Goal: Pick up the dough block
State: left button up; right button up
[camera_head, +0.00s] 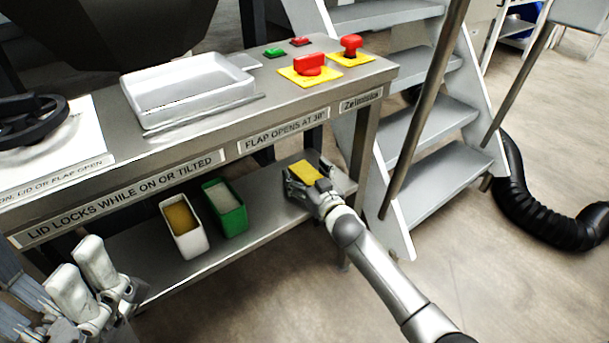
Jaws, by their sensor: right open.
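The yellow dough block (306,172) lies on the lower metal shelf, toward its right end. My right gripper (307,175) reaches in from the lower right. Its jaws are open, with a finger on each side of the block. I cannot tell whether either finger touches it. My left gripper (92,287) is at the lower left, in front of the shelf and away from the block. Its fingers are too unclear to show whether it is open or shut.
A white bin (190,243) with yellowish contents and a green bin (234,221) stand on the shelf (262,224) left of the block. The labelled worktop overhangs the shelf, bearing a white tray (160,116) and red switches (309,65). Grey steps (425,120) stand close on the right.

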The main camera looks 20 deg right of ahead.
jog(key=shift+s+r, duration=0.2)
jog(key=c, duration=1.4)
jog(key=shift+c, duration=0.2)
jog(key=shift+r+p, duration=0.15)
jog(key=shift+p, duration=0.2)
